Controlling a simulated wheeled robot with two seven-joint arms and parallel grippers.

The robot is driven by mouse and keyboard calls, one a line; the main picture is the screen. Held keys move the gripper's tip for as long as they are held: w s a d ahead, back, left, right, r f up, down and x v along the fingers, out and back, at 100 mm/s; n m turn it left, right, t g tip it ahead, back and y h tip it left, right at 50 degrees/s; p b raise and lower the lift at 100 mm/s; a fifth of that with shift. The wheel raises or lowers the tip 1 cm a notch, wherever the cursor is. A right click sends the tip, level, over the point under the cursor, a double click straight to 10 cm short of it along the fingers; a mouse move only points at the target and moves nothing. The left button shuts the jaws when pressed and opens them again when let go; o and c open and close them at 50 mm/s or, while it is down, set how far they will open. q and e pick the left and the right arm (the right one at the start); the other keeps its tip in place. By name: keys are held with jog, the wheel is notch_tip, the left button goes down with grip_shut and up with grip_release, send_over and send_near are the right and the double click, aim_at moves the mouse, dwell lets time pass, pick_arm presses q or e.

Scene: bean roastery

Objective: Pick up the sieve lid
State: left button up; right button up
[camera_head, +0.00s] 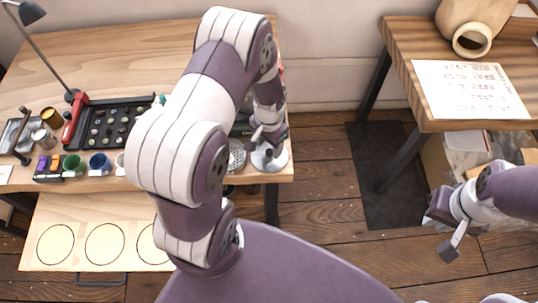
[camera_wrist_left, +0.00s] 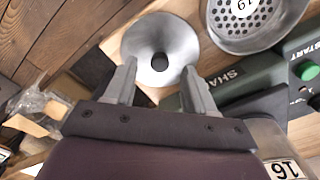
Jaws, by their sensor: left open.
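The sieve lid appears to be the round, shiny grey disc with a darker round middle (camera_head: 277,163) at the right front corner of the wooden bench. In the left wrist view the disc (camera_wrist_left: 184,47) lies beyond my fingertips. My left gripper (camera_head: 266,137) is open and empty, above the disc. In the left wrist view its fingers (camera_wrist_left: 158,75) stand apart near the disc's near rim. I cannot tell whether they touch it. My right gripper (camera_head: 443,232) is off to the right, away from the bench, with its fingers apart and empty.
A perforated sieve (camera_wrist_left: 243,38) sits close beside the disc. A dark green shaker with a green START button (camera_wrist_left: 306,70) is beyond it. Cups (camera_head: 100,162), a dark tray (camera_head: 112,125) and a lamp (camera_head: 45,50) stand left. A second table (camera_head: 400,45) is at right, with floor between.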

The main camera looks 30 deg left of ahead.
aim_at(270, 151)
pick_arm(q)
jog(key=f, duration=0.3)
jog(key=shift+w+f, duration=0.2)
jog(key=shift+f, duration=0.05)
jog(key=shift+s, duration=0.1)
grip_shut()
jog(key=shift+r, duration=0.15)
